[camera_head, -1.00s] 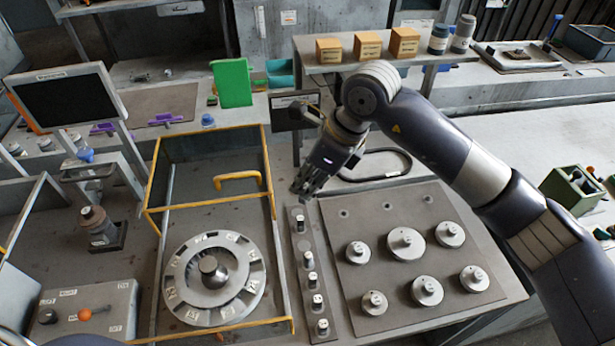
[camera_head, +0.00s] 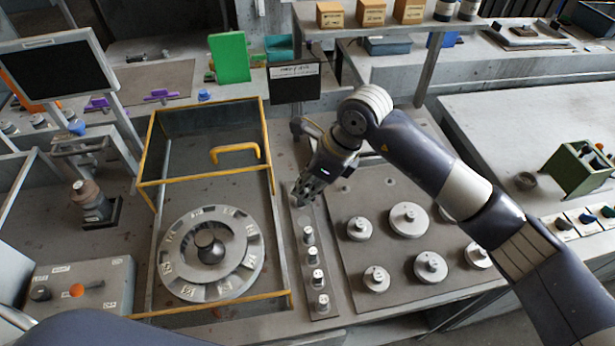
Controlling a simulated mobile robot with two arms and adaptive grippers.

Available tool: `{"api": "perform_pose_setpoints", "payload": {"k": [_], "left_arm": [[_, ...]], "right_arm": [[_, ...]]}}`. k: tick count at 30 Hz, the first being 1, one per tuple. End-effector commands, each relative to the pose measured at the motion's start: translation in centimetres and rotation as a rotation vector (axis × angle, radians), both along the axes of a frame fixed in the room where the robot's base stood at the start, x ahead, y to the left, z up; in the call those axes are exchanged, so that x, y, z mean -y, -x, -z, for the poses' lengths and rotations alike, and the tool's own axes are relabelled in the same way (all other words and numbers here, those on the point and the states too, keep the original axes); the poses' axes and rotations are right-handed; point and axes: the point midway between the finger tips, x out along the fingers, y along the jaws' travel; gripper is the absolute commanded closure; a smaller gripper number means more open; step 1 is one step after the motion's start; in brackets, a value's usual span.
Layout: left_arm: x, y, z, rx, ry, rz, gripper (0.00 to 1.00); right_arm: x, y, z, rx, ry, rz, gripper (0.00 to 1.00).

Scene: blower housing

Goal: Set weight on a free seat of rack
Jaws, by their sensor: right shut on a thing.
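The rack, a narrow grey strip (camera_head: 325,314), lies right of the yellow-framed bay. Several small light-topped weights (camera_head: 317,278) stand upright in a row along its near part. My right gripper (camera_head: 303,194) points down at the far end of this strip. It is shut on a small weight, which its fingers mostly hide. I cannot tell whether that weight touches the strip. The seat under the gripper is hidden too. My left gripper is out of view; only part of my left arm shows at the bottom left.
A grey plate (camera_head: 400,296) with several knobbed round discs (camera_head: 408,220) lies just right of the strip. A yellow-framed bay (camera_head: 204,182) with a round slotted ring (camera_head: 174,253) stands left. A dark sign (camera_head: 294,84) and a shelf with wooden boxes (camera_head: 371,12) are behind.

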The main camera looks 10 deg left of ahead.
Motion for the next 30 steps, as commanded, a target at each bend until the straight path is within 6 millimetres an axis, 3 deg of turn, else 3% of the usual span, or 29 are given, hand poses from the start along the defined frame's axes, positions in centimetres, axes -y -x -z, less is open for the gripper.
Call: {"api": "perform_pose_setpoints", "payload": {"k": [12, 30], "left_arm": [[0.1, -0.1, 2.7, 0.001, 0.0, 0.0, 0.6], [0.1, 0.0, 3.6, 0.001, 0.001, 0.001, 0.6]], "right_arm": [[0.0, 0.0, 5.1, 0.001, 0.0, -0.001, 1.0], [0.0, 0.0, 5.8, 0.0, 0.0, -0.001, 1.0]]}}
